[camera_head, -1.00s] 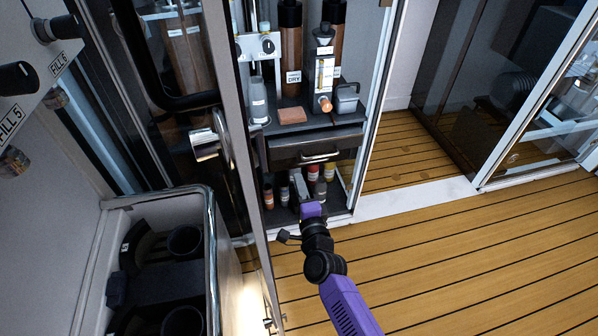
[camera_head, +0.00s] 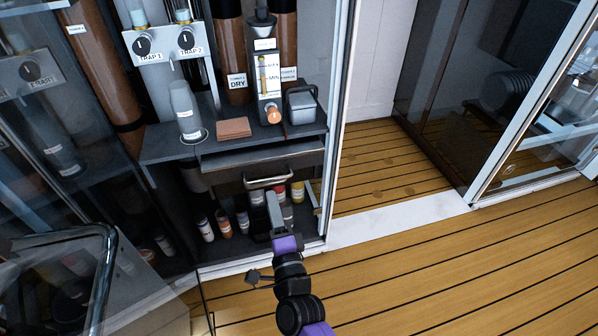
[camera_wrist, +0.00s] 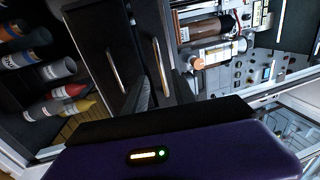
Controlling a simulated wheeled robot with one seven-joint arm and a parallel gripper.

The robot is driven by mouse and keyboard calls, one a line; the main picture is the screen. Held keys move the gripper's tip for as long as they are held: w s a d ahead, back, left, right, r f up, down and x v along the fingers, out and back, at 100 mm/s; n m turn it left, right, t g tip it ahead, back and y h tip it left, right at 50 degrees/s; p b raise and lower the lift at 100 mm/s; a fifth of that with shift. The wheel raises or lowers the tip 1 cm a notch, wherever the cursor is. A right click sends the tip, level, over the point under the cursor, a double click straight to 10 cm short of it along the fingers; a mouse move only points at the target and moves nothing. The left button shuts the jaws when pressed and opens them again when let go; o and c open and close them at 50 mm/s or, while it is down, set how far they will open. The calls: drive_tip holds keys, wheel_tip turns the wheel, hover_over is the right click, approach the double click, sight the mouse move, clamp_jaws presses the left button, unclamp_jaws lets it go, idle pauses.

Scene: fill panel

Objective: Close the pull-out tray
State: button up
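The pull-out tray (camera_head: 232,180) is a dark unit with a pale bar handle (camera_head: 268,181), under the worktop of the open cabinet. The head view does not clearly show how far out it stands. In the wrist view two metal bars show on dark panels, one on the left (camera_wrist: 112,66) and one on the right (camera_wrist: 164,68); I cannot tell which belongs to the tray. My gripper (camera_head: 273,208) points into the cabinet, its grey fingers just below the handle in the picture. Contact with the handle cannot be made out. The finger gap is not visible.
Above the tray, the worktop (camera_head: 165,147) holds a grey bottle (camera_head: 184,108), a brown block (camera_head: 234,128) and a grey container (camera_head: 302,106). Several small bottles stand on the lower shelf. Glass panels border the cabinet; open wooden floor (camera_head: 440,270) lies to the right.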

sight(268, 180)
drive_tip(key=b+x, duration=0.1)
drive_tip(key=x, duration=0.1)
drive_tip(key=b+x, duration=0.1)
drive_tip(key=x, duration=0.2)
drive_tip(key=b+x, duration=0.1)
drive_tip(key=x, duration=0.1)
drive_tip(key=shift+w+d+r, duration=0.15)
drive_tip(key=shift+w, duration=0.3)
clamp_jaws()
idle(1.0)
